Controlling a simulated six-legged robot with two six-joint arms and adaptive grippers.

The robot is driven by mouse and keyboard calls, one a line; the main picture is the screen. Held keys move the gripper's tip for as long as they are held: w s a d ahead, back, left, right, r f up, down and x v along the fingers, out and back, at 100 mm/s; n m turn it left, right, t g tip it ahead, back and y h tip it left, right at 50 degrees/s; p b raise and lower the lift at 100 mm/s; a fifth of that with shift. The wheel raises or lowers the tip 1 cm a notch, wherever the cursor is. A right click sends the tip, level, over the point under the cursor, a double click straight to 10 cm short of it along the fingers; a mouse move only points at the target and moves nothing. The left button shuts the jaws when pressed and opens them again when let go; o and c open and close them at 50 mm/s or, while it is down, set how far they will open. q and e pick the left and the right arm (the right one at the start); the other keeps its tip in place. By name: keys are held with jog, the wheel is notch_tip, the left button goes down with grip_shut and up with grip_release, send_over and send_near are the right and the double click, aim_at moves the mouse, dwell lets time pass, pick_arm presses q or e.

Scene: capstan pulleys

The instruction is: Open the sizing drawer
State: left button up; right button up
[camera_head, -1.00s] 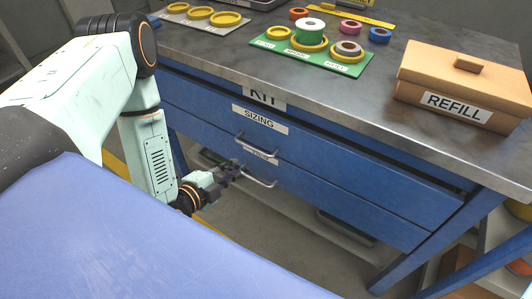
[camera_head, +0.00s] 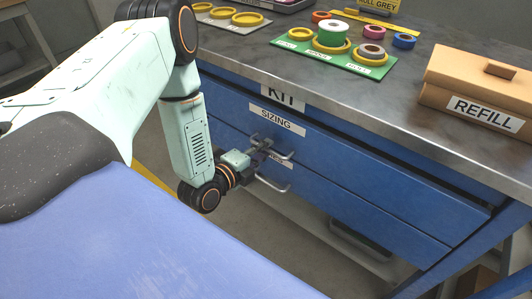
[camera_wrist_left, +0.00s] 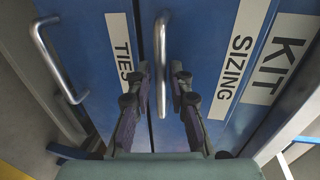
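The sizing drawer (camera_head: 335,150) is a blue drawer front with a white SIZING label (camera_head: 277,120); it looks shut. Its bent metal bar handle (camera_head: 284,154) also shows in the left wrist view (camera_wrist_left: 161,50). My left gripper (camera_head: 262,143) is at this handle. In the left wrist view my left gripper (camera_wrist_left: 161,72) has its two dark fingers apart, one on each side of the bar, with the bar between them. I cannot tell whether a finger touches it. My right gripper is not in view.
Below is the TIES drawer with its own handle (camera_head: 273,187), also at left in the wrist view (camera_wrist_left: 58,60). A KIT label (camera_head: 283,96) sits above. The bench top holds a green board (camera_head: 378,67) with spools and a REFILL box (camera_head: 480,88).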

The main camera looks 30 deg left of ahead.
pick_arm(q)
jog(key=shift+w+d, duration=0.1)
jog(key=shift+w, duration=0.45)
grip_shut()
